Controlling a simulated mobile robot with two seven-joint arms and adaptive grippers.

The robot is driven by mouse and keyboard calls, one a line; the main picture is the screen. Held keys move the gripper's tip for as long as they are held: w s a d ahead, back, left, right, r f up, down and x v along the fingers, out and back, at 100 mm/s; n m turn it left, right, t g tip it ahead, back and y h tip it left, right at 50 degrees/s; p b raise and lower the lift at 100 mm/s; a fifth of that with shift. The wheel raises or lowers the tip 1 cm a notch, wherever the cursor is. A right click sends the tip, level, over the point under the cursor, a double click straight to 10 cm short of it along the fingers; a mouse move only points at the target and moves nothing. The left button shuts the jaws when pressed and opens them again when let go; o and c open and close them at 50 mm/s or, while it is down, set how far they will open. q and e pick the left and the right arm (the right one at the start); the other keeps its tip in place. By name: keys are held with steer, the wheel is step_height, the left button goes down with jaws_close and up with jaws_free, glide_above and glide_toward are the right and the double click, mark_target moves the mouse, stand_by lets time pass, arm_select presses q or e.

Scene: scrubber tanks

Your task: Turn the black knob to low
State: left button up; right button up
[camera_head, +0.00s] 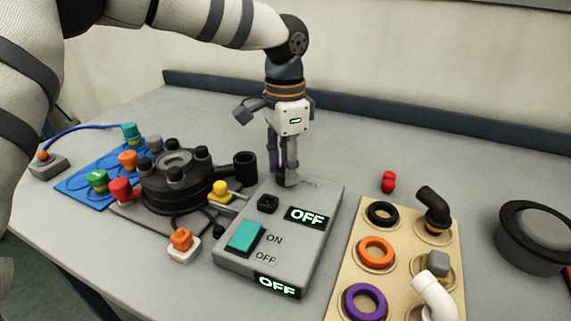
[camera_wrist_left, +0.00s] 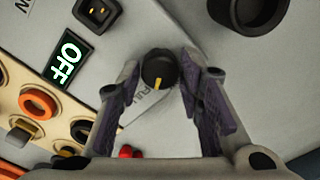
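The black knob (camera_wrist_left: 158,66) has a yellow pointer line and sits near the end of the grey control box (camera_head: 270,222). In the wrist view the line points down, close to partly covered lettering that looks like "FULL". In the head view my gripper hides the knob. My left gripper (camera_head: 286,180) points down over the box's far end. In the wrist view, the left gripper (camera_wrist_left: 160,72) is open, with one finger on each side of the knob and narrow gaps showing. My right gripper is not in view.
The box carries a teal rocker switch (camera_head: 244,236), a black socket (camera_head: 268,203) and two displays reading OFF. A black round tank lid (camera_head: 172,180) stands left. A tan board (camera_head: 345,262) with rings and elbows lies right. Small red pieces (camera_head: 388,182) lie behind the board.

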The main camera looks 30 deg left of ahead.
arm_select(q)
steer(key=c, duration=0.5)
steer(key=shift+r+n+p, duration=0.15)
steer(key=shift+n+p, duration=0.2)
steer(key=shift+n, duration=0.65)
steer(key=n, duration=0.3)
steer(key=shift+f+n, duration=0.2)
steer(key=shift+n, duration=0.1)
steer(key=n, duration=0.6)
steer(key=shift+n, duration=0.3)
steer(key=o, duration=1.2)
steer(key=shift+c, duration=0.2)
